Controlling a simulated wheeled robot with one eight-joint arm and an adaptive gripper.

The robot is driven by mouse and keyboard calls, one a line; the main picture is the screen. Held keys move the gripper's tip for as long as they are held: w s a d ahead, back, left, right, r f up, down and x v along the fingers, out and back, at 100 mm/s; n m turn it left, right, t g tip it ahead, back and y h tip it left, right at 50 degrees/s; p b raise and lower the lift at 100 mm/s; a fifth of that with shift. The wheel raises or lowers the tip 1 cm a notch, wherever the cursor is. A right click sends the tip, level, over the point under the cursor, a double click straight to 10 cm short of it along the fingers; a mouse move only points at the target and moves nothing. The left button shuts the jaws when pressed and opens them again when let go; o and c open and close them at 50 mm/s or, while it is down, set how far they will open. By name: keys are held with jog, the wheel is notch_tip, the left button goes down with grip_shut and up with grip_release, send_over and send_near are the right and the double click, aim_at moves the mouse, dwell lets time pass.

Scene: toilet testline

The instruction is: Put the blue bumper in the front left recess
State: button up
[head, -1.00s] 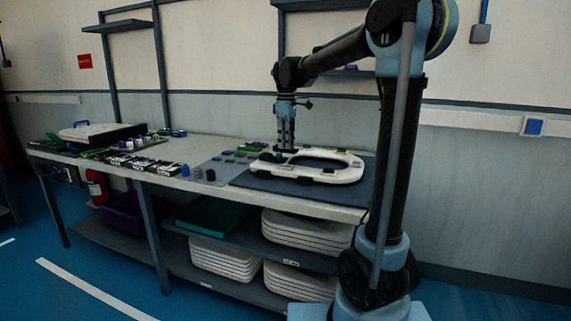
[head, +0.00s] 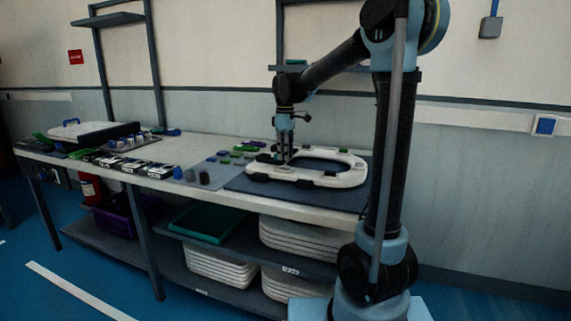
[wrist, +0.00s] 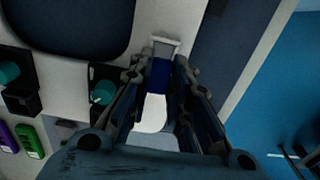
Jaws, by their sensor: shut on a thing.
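The blue bumper (wrist: 160,73) is between the fingertips of my gripper (wrist: 162,76) in the wrist view. My gripper is shut on it. A pale grey-white frame-like piece (wrist: 166,42) lies just beyond the bumper. I cannot tell whether the two touch or whether the bumper is in a recess. The white toilet seat (head: 345,178) lies on a dark mat (head: 245,183). In the head view, my gripper (head: 284,161) points down over the seat's left part. The bumper is too small to make out there.
Purple (wrist: 6,138) and green (wrist: 30,140) parts lie further off. Several small parts and black holders (head: 132,166) fill the bench's left side. The seat's opening shows bare mat (wrist: 70,22).

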jog(key=shift+f, duration=1.9)
jog(key=o, duration=0.8)
jog(key=shift+c, duration=0.2)
notch_tip(320, 180, up, 12)
jog(key=shift+r, duration=0.1)
